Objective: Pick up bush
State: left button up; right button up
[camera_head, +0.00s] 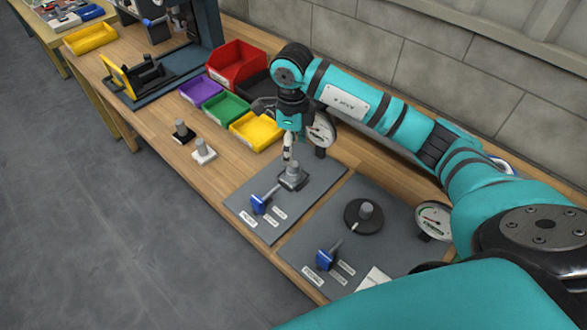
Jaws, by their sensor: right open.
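No part is clearly marked as the bush. Small grey cylinders that could be it show in several places: on a black base (181,131), on a white base (203,151), on a grey block (293,176) of the nearer-left plate, and on a round black disc (364,215). My right gripper (288,158) points down just above the cylinder on the grey block. It is open, small in the picture and partly merged with the background. Whether it touches the cylinder I cannot tell. My left gripper is not in view.
Red (236,63), purple (201,90), green (226,108) and yellow (257,130) bins stand behind. The wooden bench (190,185) is clear along its front left.

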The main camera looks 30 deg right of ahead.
aim_at(295, 165)
notch_tip(295, 165, down, 4)
jog(key=shift+d+r+p, duration=0.1)
jog(key=shift+d+p, duration=0.05)
jog(key=shift+p, duration=0.15)
jog(key=shift+f, duration=0.5)
jog(key=f+p, duration=0.2)
jog(key=f, duration=0.1)
jog(key=shift+s+d+f, duration=0.15)
jog(key=shift+d+f, duration=0.05)
jog(key=shift+f, duration=0.65)
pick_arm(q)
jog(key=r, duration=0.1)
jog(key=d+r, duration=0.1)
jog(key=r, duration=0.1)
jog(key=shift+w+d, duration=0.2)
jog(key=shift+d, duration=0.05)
